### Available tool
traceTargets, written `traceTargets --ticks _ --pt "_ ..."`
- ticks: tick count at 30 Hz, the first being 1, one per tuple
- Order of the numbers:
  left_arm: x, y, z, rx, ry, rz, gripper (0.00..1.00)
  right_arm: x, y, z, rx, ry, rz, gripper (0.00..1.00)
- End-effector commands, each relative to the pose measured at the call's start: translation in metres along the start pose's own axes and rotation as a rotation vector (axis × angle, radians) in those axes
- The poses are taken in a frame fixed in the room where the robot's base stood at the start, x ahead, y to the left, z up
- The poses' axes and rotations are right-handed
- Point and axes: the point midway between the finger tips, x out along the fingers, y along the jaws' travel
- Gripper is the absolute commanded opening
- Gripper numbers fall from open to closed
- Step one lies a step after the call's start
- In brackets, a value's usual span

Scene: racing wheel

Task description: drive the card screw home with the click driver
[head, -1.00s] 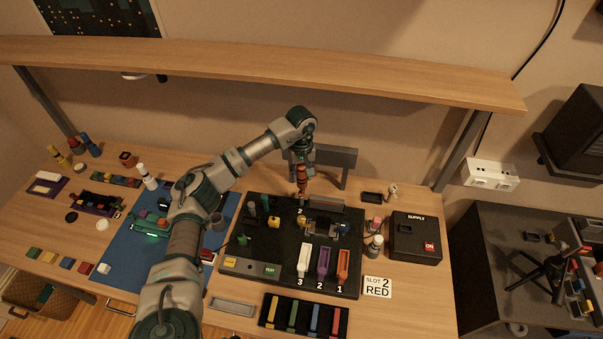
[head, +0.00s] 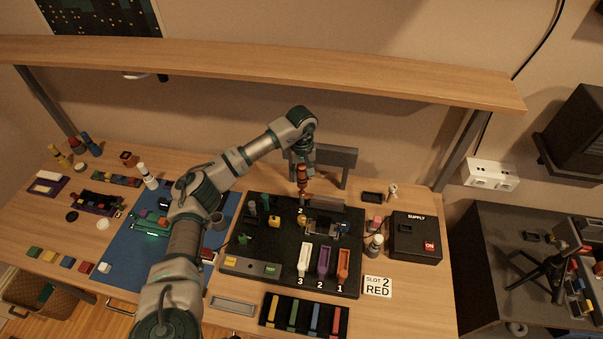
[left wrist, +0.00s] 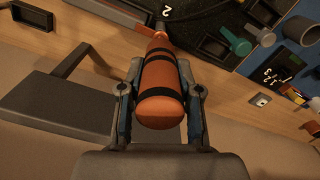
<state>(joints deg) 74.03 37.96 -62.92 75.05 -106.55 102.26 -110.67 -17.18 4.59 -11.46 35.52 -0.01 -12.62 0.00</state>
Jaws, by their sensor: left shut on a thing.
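My left gripper (head: 302,176) is shut on the click driver (head: 302,182), which has an orange handle with dark bands. The driver also shows in the left wrist view (left wrist: 160,85) between the two fingers (left wrist: 160,100). In the head view it points down, close to upright, at the back of the black board (head: 262,238), near the mark 2. In the left wrist view its far end reaches a grey part at the board's edge. I cannot make out the card screw or whether the tip touches it. My right gripper is not in view.
White, purple and orange slots (head: 323,261) numbered 3, 2 and 1 stand at the board's front. A black supply box (head: 415,240) and a card reading SLOT 2 RED (head: 377,287) are to the right. A wooden shelf (head: 260,72) spans above. A grey bracket (head: 337,157) stands behind the driver.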

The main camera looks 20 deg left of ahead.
Motion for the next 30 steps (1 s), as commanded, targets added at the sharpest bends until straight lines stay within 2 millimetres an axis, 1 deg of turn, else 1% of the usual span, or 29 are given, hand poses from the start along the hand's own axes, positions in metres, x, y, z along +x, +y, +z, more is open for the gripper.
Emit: traceTargets --ticks 1,10,14,17,30 --pt "0.005 0.000 0.002 0.002 -0.005 -0.004 0.00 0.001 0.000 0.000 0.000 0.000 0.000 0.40" --pt "0.005 0.000 0.002 0.002 -0.006 -0.005 0.00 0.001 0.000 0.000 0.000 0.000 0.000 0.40" --pt "0.002 0.000 0.002 0.002 -0.006 -0.005 0.00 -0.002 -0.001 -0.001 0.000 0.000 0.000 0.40" --pt "-0.005 0.000 0.002 0.002 -0.005 -0.005 0.00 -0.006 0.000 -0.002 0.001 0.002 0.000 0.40" --pt "-0.050 -0.001 0.002 0.001 0.000 -0.001 0.00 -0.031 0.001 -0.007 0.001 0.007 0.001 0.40"
